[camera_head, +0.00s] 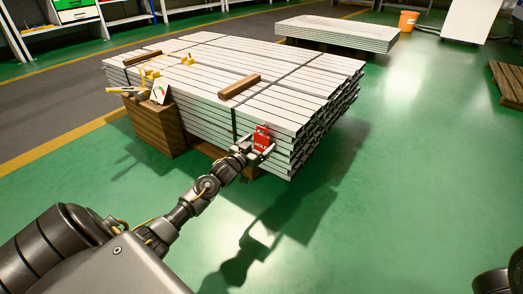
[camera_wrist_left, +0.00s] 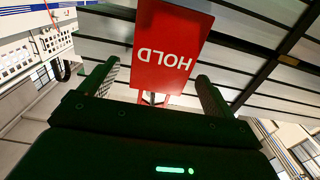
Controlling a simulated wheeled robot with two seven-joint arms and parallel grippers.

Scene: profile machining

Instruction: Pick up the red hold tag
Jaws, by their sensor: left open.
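The red hold tag (camera_head: 262,141) hangs at the front end of the stack of pale metal profiles (camera_head: 300,125). It carries white HOLD lettering, which appears upside down in the left wrist view (camera_wrist_left: 170,45). My left gripper (camera_head: 256,150) is at the tag. In the wrist view its two fingers (camera_wrist_left: 157,88) are open, one on each side of the tag's lower part. I see gaps between the tag and both fingers. How the tag is fastened is not clear. My right gripper is not in view.
A wooden block (camera_head: 151,125) with a small white-and-green card (camera_head: 160,90) stands at the stack's left. Wooden bars (camera_head: 239,86) and yellow clamps lie on top. A second stack (camera_head: 340,33) and an orange bucket (camera_head: 408,20) are behind.

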